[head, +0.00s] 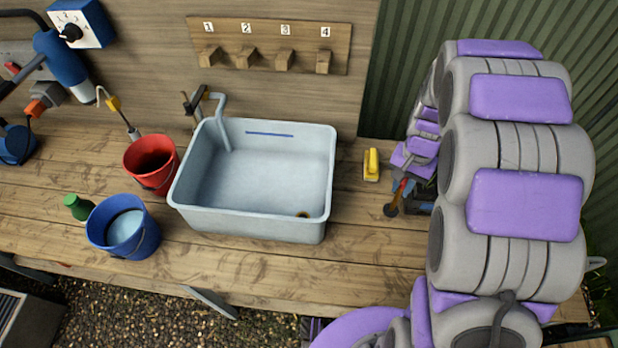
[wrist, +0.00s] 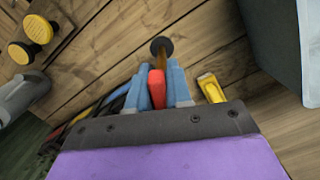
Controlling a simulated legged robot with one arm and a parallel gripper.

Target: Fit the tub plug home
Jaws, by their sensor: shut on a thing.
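My gripper (head: 402,190) is at the right of the tub, low over the bench. Its blue fingers (wrist: 160,82) are shut on the red grip of the plug (wrist: 161,46). The plug has a brown stem and a dark round disc, which also shows in the head view (head: 390,210). The disc points away from the fingers; I cannot tell whether it touches the bench. The pale blue-grey tub (head: 327,170) stands left of my gripper; its side shows at the right of the wrist view (wrist: 278,45). A dark, brown-edged drain hole (head: 302,214) lies in the tub's near right floor.
A yellow block-like item (head: 371,165) lies between tub and gripper. A tap (head: 220,110) reaches over the tub's back left. A red bucket (head: 150,165), blue bucket (head: 123,228) and green bottle (head: 78,207) stand left. A numbered peg board (head: 268,45) hangs behind.

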